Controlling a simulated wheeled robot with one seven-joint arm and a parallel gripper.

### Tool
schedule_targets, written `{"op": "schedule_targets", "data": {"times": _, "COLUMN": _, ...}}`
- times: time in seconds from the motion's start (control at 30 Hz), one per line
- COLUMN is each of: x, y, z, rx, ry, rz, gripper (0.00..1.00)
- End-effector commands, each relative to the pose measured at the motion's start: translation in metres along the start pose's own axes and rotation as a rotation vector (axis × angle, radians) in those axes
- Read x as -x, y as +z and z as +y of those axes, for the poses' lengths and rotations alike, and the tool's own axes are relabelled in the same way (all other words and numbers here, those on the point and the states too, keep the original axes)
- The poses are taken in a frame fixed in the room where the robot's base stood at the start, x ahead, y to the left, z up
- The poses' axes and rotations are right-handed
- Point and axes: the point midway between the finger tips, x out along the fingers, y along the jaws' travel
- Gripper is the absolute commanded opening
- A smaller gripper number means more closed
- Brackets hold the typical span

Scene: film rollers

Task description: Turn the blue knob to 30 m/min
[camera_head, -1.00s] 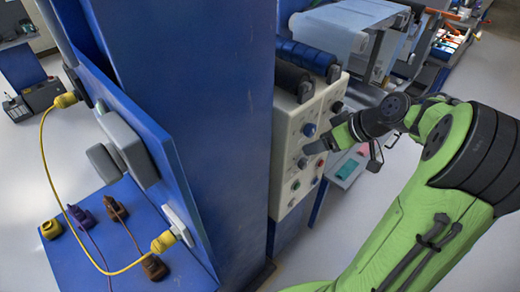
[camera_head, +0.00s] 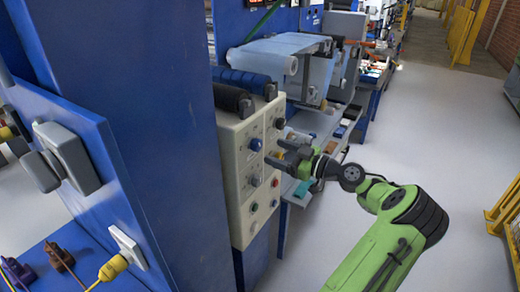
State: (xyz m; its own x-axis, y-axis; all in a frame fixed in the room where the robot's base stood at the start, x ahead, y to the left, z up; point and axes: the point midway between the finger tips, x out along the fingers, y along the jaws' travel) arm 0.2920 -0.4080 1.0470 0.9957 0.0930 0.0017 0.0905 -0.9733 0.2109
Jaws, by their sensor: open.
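The blue knob (camera_head: 256,145) is on the upper left part of a beige control panel (camera_head: 237,205) on the side of the blue machine. My gripper (camera_head: 274,152) is in front of the panel, just right of the blue knob, with its two dark fingers pointing left towards the panel. The fingers are apart with nothing seen between them. I cannot tell how far the fingertips are from the panel. The knob's scale and pointer are too small to read.
Other knobs and buttons share the panel, including a black knob (camera_head: 279,123) above and a red button (camera_head: 254,207) below. Dark rollers (camera_head: 235,98) lie above the panel. A blue column (camera_head: 160,130) stands left.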

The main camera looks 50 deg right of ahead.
Motion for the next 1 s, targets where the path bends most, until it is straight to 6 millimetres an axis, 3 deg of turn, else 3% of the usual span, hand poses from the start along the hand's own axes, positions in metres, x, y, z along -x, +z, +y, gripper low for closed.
{"op": "schedule_targets", "data": {"times": 0.1, "x": -0.029, "y": 0.0, "z": -0.001, "rx": 0.001, "ry": -0.003, "rz": 0.002, "gripper": 0.69}}
{"op": "schedule_targets", "data": {"times": 0.23, "x": -0.052, "y": 0.001, "z": 0.0, "rx": 0.001, "ry": -0.001, "rz": 0.0, "gripper": 0.69}}
{"op": "schedule_targets", "data": {"times": 0.6, "x": -0.062, "y": 0.0, "z": 0.0, "rx": 0.0, "ry": 0.0, "rz": -0.002, "gripper": 0.69}}
{"op": "schedule_targets", "data": {"times": 0.9, "x": -0.062, "y": 0.0, "z": 0.0, "rx": 0.0, "ry": 0.0, "rz": -0.002, "gripper": 0.23}}
{"op": "schedule_targets", "data": {"times": 1.0, "x": -0.062, "y": 0.0, "z": 0.0, "rx": -0.001, "ry": -0.001, "rz": -0.002, "gripper": 0.13}}
